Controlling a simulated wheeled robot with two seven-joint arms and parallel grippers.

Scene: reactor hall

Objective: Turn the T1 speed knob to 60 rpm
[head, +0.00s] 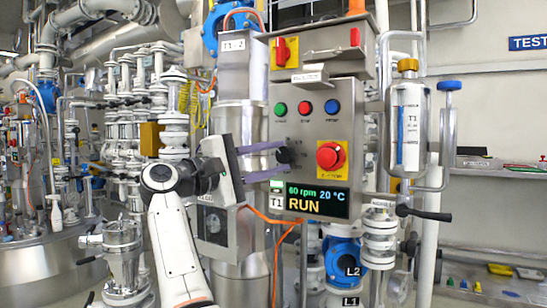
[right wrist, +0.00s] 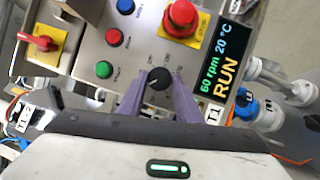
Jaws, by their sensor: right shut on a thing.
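The black speed knob (head: 284,155) sits on the front of the grey T1 control panel (head: 295,93). In the right wrist view the knob (right wrist: 159,79) has a pale pointer mark and small scale labels around it. My right gripper (head: 282,157) reaches in from the left with two purple fingers, one above and one below the knob, and is shut on it. The display (head: 311,199) reads 60 rpm, 20 °C and RUN, and its T1 label is beside it. My left gripper is not in view.
Green, red and blue buttons (head: 305,107) are above the knob. A red emergency stop (head: 329,156) on a yellow plate is close to its right. A red switch (head: 282,52) is higher up. A black-handled valve (head: 424,213) juts out at lower right.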

